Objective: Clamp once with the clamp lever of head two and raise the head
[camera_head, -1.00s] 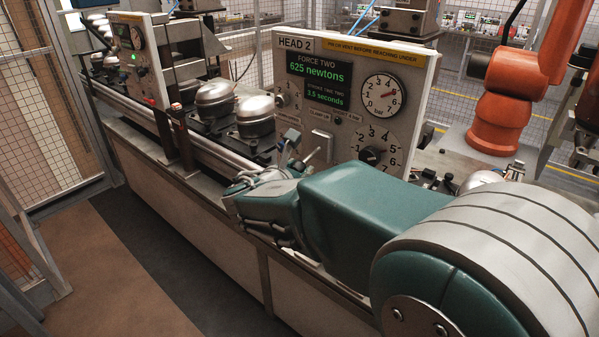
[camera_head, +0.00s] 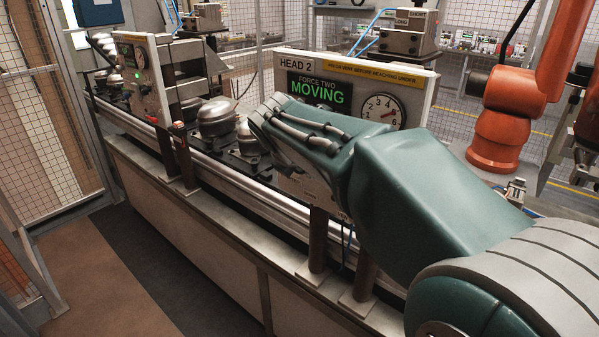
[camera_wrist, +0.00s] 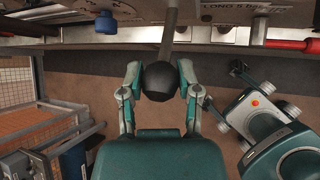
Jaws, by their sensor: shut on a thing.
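The head two panel (camera_head: 300,62) stands over the line in the head view. Its display (camera_head: 320,90) reads "FORCE TWO MOVING" in green. My arm covers the panel's lower part and hides my gripper there. In the wrist view the clamp lever has a dark shaft (camera_wrist: 170,35) and a round black knob (camera_wrist: 160,82). My gripper (camera_wrist: 158,72) is shut on this knob, with one teal finger on each side.
Metal compressors (camera_head: 214,117) stand on the line left of the panel. A blue knob (camera_wrist: 106,22) and a red handle (camera_wrist: 285,44) flank the lever in the wrist view. An orange robot arm (camera_head: 497,140) stands behind. The floor walkway (camera_head: 90,265) at the left is clear.

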